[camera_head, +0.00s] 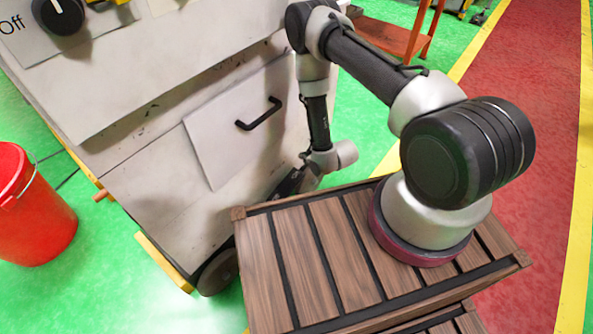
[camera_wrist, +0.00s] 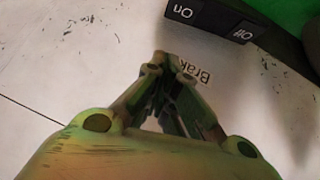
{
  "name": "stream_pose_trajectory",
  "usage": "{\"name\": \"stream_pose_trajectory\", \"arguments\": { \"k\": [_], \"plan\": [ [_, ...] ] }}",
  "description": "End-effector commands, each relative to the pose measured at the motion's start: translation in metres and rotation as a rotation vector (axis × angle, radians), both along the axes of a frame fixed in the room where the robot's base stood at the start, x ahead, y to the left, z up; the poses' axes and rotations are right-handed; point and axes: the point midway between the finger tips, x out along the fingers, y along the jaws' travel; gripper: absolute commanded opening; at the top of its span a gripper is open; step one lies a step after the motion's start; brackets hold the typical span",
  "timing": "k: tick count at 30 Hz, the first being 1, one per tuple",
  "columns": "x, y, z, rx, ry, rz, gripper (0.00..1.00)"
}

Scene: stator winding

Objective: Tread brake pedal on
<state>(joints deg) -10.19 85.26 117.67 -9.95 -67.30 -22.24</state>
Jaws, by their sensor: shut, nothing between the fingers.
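The brake pedal shows in the wrist view as a dark bar (camera_wrist: 217,24) across the top, with an "On" label (camera_wrist: 184,13) on its left part and an "Off" label (camera_wrist: 243,33) on its right part. A partly covered "Brak" lettering (camera_wrist: 204,76) is on the pale panel beside it. My gripper (camera_wrist: 166,60) is shut and empty, its fingertips just below the "On" part in the picture. I cannot tell whether they touch it. In the head view my gripper (camera_head: 287,184) is low beside the machine's front, and the pedal cannot be made out.
The pale machine cabinet (camera_head: 130,100) has a black handle (camera_head: 259,114) and an "Off" knob (camera_head: 60,14). A slatted wooden top (camera_head: 335,250) lies under my arm's base. A red bucket (camera_head: 30,210) stands at left on green floor; an orange stand (camera_head: 395,35) is behind.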

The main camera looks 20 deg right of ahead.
Motion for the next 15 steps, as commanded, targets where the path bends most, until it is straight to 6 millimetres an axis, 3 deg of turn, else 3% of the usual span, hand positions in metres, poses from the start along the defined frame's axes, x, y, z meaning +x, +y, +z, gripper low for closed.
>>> {"name": "stream_pose_trajectory", "arguments": {
  "k": [6,15],
  "plan": [
    [-0.019,0.002,-0.021,0.010,-0.019,0.015,0.00],
    [-0.020,0.002,-0.023,0.011,-0.023,0.018,0.00]
  ]
}}
